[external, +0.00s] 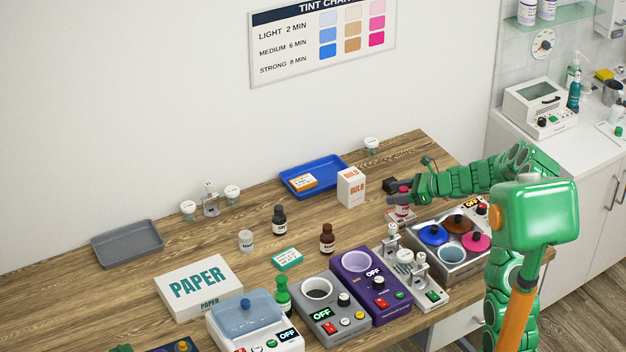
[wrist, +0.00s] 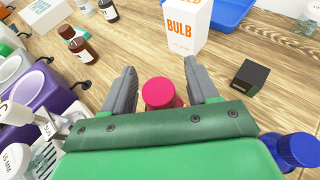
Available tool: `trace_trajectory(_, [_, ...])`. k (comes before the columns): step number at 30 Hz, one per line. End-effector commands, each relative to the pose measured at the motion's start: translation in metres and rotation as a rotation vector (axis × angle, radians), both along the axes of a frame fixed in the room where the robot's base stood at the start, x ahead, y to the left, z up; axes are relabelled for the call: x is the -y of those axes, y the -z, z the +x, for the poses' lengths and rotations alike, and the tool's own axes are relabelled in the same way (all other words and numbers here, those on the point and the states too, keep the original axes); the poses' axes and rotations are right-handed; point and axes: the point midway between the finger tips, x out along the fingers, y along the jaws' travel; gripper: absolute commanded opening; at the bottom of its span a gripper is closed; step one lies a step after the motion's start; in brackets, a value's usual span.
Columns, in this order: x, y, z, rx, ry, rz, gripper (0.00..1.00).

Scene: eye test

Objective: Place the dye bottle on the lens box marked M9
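In the wrist view the red cap (wrist: 159,92) sits between my fingers. My gripper (wrist: 161,88) has its fingers apart on both sides of the bottle, with a gap visible at the right. Other flat boxes are a teal one (external: 287,260) and an orange one (external: 303,182); their marks are too small to read.
The orange box lies in a blue tray (external: 325,171). A white BULB box (external: 351,188) and a black cube (wrist: 250,77) stand near my gripper. A metal unit with colored pots (external: 453,269) is at the right. Dark, brown and green-capped bottles stand further left.

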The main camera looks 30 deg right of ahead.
Motion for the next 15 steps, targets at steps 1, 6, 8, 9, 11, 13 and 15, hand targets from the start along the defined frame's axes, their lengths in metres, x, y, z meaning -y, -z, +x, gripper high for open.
trace_trajectory(1, [0.0,0.0,0.0,0.0,0.0,0.0,0.59])
trace_trajectory(6, [0.0,0.0,0.0,0.0,0.0,0.0,0.59])
trace_trajectory(8, [0.0,-0.001,0.0,0.0,0.0,0.0,0.59])
trace_trajectory(9, [0.0,-0.002,0.0,0.0,0.0,0.0,0.59])
trace_trajectory(11, [0.002,-0.004,-0.002,0.0,0.001,0.0,0.59])
trace_trajectory(13, [0.007,-0.006,-0.006,0.001,0.001,-0.001,0.59])
trace_trajectory(15, [0.012,-0.01,-0.011,0.002,0.001,0.0,0.59])
